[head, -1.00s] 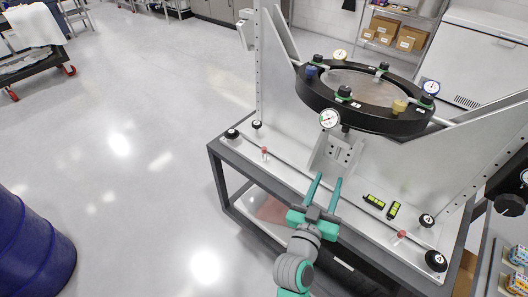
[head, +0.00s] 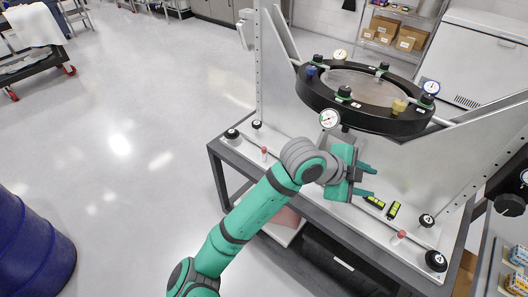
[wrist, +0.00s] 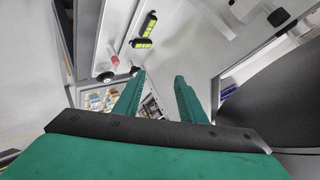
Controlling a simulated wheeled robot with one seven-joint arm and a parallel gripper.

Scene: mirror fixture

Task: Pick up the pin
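Two small pins with red tops stand on the fixture's base plate. One pin (head: 264,153) is at the left near the front edge, and the other pin (head: 398,237) is at the right near the front edge. A red-topped pin (wrist: 115,62) also shows in the wrist view, left of the fingers. My gripper (head: 369,181) is over the middle of the plate with its fingers pointing right. The fingers are apart and nothing is between them; they also show in the wrist view (wrist: 160,82). Neither pin is touched.
Two black bubble levels with yellow-green windows (head: 393,210) lie just beyond my fingers. A black mirror ring (head: 365,117) with dial gauges stands above the plate on side brackets. Black round feet (head: 436,260) sit along the plate's edges.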

